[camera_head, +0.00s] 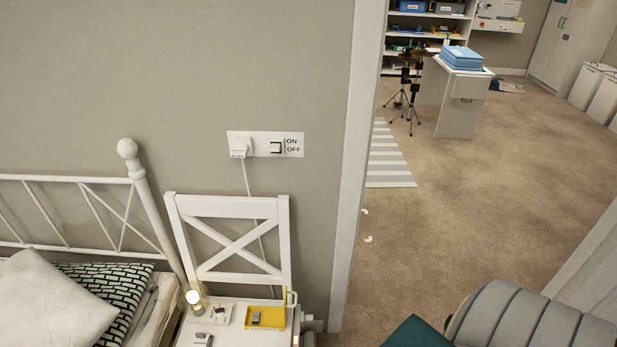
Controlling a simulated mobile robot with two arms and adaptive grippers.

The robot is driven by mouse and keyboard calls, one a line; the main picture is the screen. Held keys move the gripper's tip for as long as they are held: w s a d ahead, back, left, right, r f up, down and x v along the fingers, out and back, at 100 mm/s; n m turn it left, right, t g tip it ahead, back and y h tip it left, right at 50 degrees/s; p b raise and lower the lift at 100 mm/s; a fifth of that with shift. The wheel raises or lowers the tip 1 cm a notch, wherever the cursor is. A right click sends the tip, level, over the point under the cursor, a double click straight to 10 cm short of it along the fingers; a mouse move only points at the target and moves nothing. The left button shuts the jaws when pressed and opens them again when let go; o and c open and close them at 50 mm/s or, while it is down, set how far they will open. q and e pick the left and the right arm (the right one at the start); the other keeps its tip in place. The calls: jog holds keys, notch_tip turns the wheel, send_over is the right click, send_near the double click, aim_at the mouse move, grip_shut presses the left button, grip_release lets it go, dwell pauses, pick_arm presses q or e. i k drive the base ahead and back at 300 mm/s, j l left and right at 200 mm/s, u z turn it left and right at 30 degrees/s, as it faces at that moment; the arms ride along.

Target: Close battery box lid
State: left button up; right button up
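A yellow tray-like thing (278,319) lies on the seat of a white chair (232,233) at the bottom centre. A small grey item (256,319) sits in it. A small dark grey item (203,340) lies at the front left of the seat, cut by the picture's lower edge. All are too small for me to tell which is the battery box or how its lid stands. Neither of my grippers is in view.
A bed (130,223) with pillows stands left of the chair. A small lit lamp (194,297) is at the seat's left. A door frame (354,160) opens onto carpet (480,190). A grey padded seat (530,318) fills the bottom right.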

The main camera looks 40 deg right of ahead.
aim_at(285, 305)
jog(key=k+l+z, duration=0.15)
jog(key=l, duration=0.2)
jog(key=k+l+z, duration=0.15)
jog(key=l, duration=0.2)
jog(key=k+l+z, duration=0.15)
jog(key=l, duration=0.2)
jog(key=k, duration=0.05)
